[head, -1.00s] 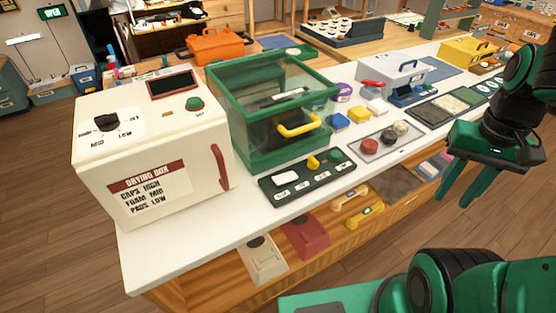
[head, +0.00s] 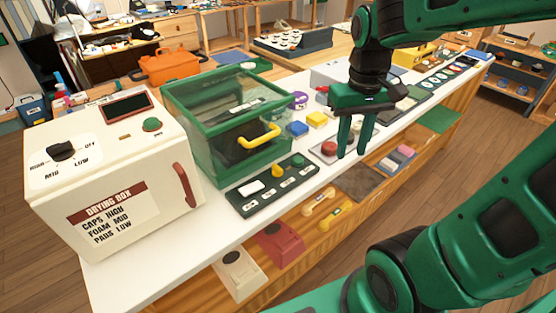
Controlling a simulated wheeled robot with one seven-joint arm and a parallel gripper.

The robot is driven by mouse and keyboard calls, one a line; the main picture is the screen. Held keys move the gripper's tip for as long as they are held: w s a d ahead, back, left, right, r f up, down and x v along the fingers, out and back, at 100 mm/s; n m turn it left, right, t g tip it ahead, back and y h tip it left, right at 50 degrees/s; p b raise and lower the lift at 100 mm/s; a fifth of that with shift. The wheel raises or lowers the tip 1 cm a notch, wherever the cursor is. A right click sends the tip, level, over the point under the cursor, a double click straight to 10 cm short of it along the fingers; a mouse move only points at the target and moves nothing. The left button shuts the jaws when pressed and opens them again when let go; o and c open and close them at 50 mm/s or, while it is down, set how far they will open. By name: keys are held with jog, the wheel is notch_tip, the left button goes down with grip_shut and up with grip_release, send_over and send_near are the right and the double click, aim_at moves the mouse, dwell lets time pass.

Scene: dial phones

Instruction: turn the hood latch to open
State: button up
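The hood (head: 222,125) is a green-framed clear box on the white counter, with a yellow handle (head: 262,135) on its front. Its lid looks shut. The yellow knob may be the latch; the labels are too small to read. My gripper (head: 352,150) points down to the right of the hood and panel, apart from both. Its two fingers are parted with nothing between them.
A cream drying box (head: 115,175) with a dial and red handle stands left of the hood. Handsets (head: 320,202) rest on the shelf below.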

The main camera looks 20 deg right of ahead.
jog(key=w+a+n, duration=0.3)
jog(key=w+a, duration=0.3)
jog(key=w, duration=0.2)
jog(key=n, duration=0.3)
send_near(277, 166)
notch_tip(277, 166, down, 8)
jog(key=shift+d+f, duration=0.1)
grip_shut()
